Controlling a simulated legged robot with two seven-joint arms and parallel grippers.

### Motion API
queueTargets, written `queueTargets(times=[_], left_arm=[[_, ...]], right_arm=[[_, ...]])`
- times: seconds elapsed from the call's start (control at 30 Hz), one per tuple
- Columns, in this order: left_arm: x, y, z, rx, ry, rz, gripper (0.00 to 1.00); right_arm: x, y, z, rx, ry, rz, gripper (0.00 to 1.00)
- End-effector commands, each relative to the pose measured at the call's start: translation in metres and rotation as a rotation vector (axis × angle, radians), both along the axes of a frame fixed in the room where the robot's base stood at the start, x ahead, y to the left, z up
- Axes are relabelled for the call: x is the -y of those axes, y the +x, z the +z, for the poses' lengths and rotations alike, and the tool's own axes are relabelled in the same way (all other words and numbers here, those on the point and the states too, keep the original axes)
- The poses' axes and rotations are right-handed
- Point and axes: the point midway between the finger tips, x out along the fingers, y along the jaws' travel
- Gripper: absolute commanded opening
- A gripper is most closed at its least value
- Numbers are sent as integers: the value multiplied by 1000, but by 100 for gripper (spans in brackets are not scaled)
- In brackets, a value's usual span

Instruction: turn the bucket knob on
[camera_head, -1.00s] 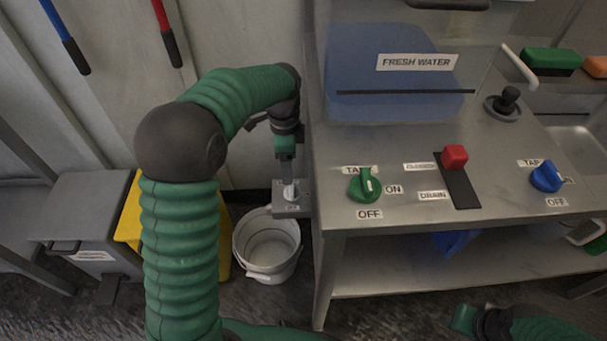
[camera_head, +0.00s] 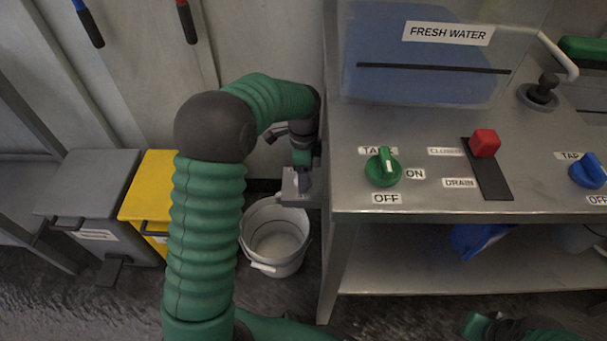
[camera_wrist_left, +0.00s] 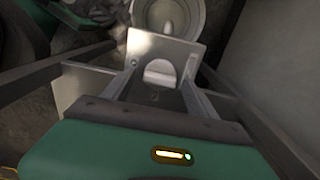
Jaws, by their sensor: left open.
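The bucket knob (camera_wrist_left: 160,72) is a small white knob on a grey metal plate (camera_head: 296,201) fixed to the left side of the sink unit. In the left wrist view it shows between the fingers of my left gripper (camera_wrist_left: 161,82). My left gripper (camera_head: 301,178) is open, pointing down over the plate in the head view, and mostly hides the knob there. I cannot tell whether the fingers touch it. The white bucket (camera_head: 275,238) stands on the floor below; it also shows in the left wrist view (camera_wrist_left: 168,14). Part of my right arm shows at bottom right; its fingers cannot be made out.
Yellow (camera_head: 148,195) and grey (camera_head: 85,190) bins stand left of my arm. The wall is close behind.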

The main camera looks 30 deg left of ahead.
Motion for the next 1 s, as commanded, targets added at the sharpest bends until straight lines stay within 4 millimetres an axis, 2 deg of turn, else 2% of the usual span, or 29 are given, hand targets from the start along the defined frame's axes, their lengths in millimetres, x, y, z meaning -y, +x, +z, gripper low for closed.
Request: queueTargets(times=[0.07,0.5,0.57,0.77,1.0], left_arm=[[0,0,1,0,0,0,67],[0,0,1,0,0,0,11],[0,0,1,1,1,0,5],[0,0,2,0,0,14,5],[1,0,6,-1,0,100,5]], right_arm=[[0,0,0,0,0,0,36],[0,0,0,0,0,0,36],[0,0,0,0,0,0,36],[0,0,5,0,0,0,36],[0,0,27,0,0,0,36]])
